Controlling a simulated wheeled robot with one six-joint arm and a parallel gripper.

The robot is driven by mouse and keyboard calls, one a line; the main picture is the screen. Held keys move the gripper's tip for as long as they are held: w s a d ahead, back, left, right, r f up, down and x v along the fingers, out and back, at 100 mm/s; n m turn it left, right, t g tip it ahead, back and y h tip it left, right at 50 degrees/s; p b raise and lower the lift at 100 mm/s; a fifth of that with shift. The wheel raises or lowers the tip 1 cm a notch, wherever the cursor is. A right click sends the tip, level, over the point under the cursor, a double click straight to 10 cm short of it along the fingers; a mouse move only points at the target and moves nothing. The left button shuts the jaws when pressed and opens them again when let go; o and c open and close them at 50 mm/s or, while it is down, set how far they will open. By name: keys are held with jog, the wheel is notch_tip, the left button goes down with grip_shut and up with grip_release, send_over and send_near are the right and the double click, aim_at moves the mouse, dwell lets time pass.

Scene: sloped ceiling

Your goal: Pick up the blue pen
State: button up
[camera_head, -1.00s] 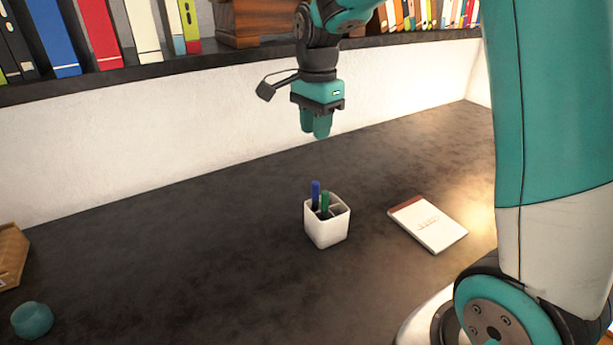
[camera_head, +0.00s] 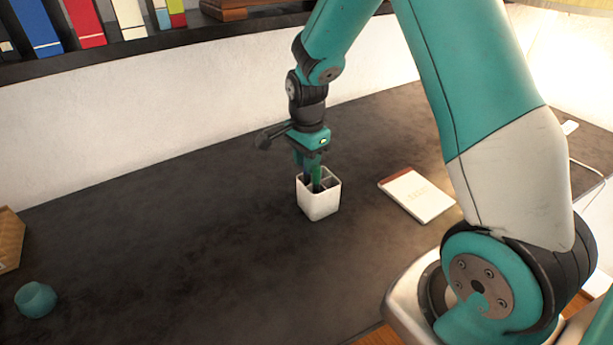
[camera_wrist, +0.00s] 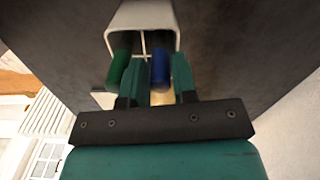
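The blue pen (camera_wrist: 160,74) stands in the white pen holder (camera_head: 319,203) on the dark desk. In the wrist view it lies between the two teal fingers of my gripper (camera_wrist: 158,80), with a small gap seeming to show at its sides. The green pen (camera_wrist: 119,70) is in the neighbouring compartment, just outside my left finger. In the head view my gripper (camera_head: 308,160) is down at the holder's top, and its fingers mostly hide the blue pen. The holder's white rim also shows in the wrist view (camera_wrist: 143,12).
A notepad (camera_head: 417,194) lies right of the holder. A shelf with books (camera_head: 130,20) runs along the back wall. The desk left of the holder is clear.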

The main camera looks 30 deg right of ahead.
notch_tip(320, 180, down, 2)
grip_shut()
jog(key=shift+r, duration=0.1)
notch_tip(320, 180, up, 20)
jog(key=b, duration=0.1)
dwell(0.6)
